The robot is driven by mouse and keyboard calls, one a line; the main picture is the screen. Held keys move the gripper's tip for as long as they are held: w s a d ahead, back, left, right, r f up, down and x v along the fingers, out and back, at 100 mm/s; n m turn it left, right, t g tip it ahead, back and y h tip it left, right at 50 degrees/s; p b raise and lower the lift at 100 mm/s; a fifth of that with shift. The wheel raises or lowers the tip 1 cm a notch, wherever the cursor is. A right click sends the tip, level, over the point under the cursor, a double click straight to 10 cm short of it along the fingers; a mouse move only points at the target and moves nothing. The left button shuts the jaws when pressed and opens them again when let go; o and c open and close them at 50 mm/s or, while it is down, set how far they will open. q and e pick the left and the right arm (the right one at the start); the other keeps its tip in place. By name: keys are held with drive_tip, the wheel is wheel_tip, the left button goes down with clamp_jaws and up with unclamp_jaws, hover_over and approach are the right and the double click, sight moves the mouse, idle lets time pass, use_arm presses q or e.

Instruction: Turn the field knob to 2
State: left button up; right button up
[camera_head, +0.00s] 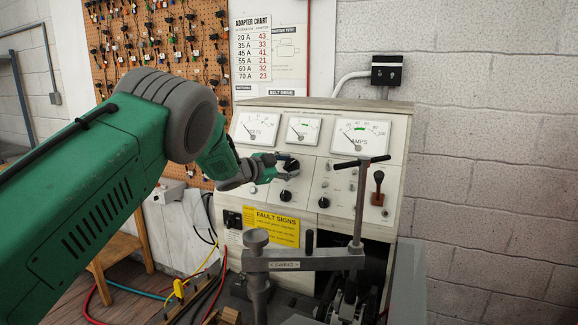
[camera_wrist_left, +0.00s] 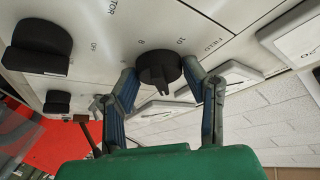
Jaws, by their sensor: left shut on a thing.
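The field knob (camera_wrist_left: 158,68) is a round black knob on the cream panel of the test bench, with the word FIELD and small scale numbers printed near it in the left wrist view. My left gripper (camera_wrist_left: 160,72) has one finger on each side of the knob and is shut on it. I cannot tell which number the knob points to. In the head view my left gripper (camera_head: 277,171) reaches the panel below the meters, and the knob (camera_head: 291,166) shows dark beside its fingers. My right gripper is not in view.
Two more black knobs (camera_head: 285,196) (camera_head: 324,202) sit lower on the panel. Volts (camera_head: 257,128) and amps (camera_head: 362,135) meters are above. A lever (camera_head: 377,188) is at the right. A clamp with a T-handle (camera_head: 361,162) stands in front.

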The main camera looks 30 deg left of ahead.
use_arm(q)
drive_tip(key=shift+r+m+g+h, duration=0.3)
drive_tip(key=shift+r+m+h, duration=0.1)
drive_tip(key=shift+m, duration=0.4)
drive_tip(key=o, duration=1)
drive_tip(key=shift+o, duration=0.5)
drive_tip(key=shift+s+f, duration=0.1)
drive_tip(key=shift+f, duration=0.05)
drive_tip(key=shift+s+a, duration=0.2)
drive_tip(key=shift+s, duration=0.25)
drive_tip(key=v, duration=1.1)
